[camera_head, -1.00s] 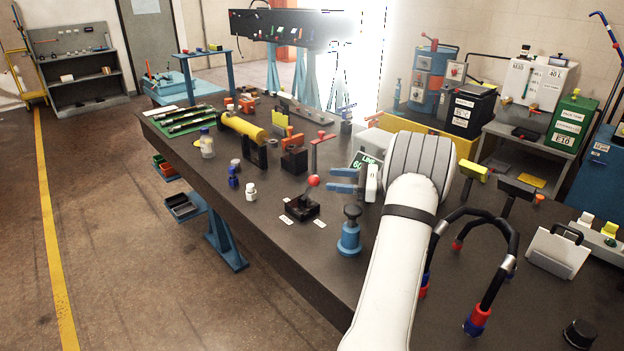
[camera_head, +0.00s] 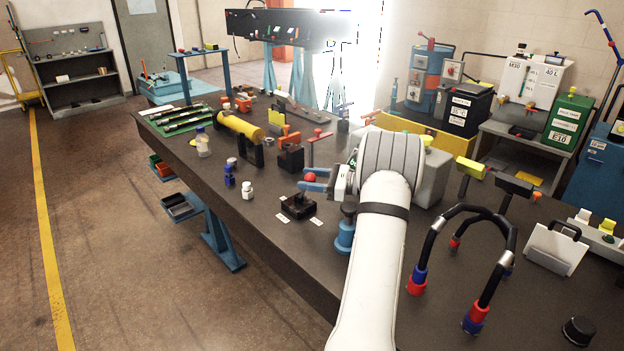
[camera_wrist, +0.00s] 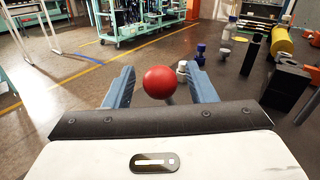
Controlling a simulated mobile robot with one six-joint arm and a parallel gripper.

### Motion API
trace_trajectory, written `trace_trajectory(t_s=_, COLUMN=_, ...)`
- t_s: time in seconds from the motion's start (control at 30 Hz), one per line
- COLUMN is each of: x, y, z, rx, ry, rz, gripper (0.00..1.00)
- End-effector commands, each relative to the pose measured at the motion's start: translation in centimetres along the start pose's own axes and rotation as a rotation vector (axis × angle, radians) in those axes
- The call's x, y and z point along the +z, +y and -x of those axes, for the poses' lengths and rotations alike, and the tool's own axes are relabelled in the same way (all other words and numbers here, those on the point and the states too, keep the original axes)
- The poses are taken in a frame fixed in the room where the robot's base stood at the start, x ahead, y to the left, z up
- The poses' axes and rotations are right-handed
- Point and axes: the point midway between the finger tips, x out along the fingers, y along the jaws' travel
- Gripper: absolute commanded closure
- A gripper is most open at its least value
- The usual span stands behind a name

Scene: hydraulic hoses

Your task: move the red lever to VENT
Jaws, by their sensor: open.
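The red lever is a dark stick with a red ball knob (camera_head: 310,177) on a black base (camera_head: 298,207) near the table's front edge. Its stick leans to the right in the head view. Small white labels lie around the base; their words are too small to read. My gripper (camera_head: 313,180) has its blue fingers at the height of the knob. In the wrist view the red knob (camera_wrist: 160,82) shows between the two open fingers (camera_wrist: 161,88), with a gap on each side. The lower stick is mostly hidden in the wrist view.
A blue cylinder with a dark knob (camera_head: 345,235) stands close by my wrist. Blue and white bottles (camera_head: 247,190) stand left of the lever. A red T-handle post (camera_head: 318,134) and orange-topped blocks stand behind. A black hose arch (camera_head: 500,235) is at right.

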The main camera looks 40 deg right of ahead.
Motion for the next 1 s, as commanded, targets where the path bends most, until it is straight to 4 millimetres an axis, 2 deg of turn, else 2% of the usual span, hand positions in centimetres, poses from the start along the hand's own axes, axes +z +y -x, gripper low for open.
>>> trace_trajectory(t_s=0.07, x=-0.01, y=-0.01, z=0.03, rx=0.000, ry=0.000, rz=0.000, gripper=0.49)
trace_trajectory(t_s=0.7, x=-0.01, y=-0.04, z=0.15, rx=-0.002, ry=0.000, rz=0.000, gripper=1.00)
trace_trajectory(t_s=1.0, x=0.47, y=-0.27, z=-0.05, rx=0.000, ry=0.019, rz=-0.013, gripper=1.00)
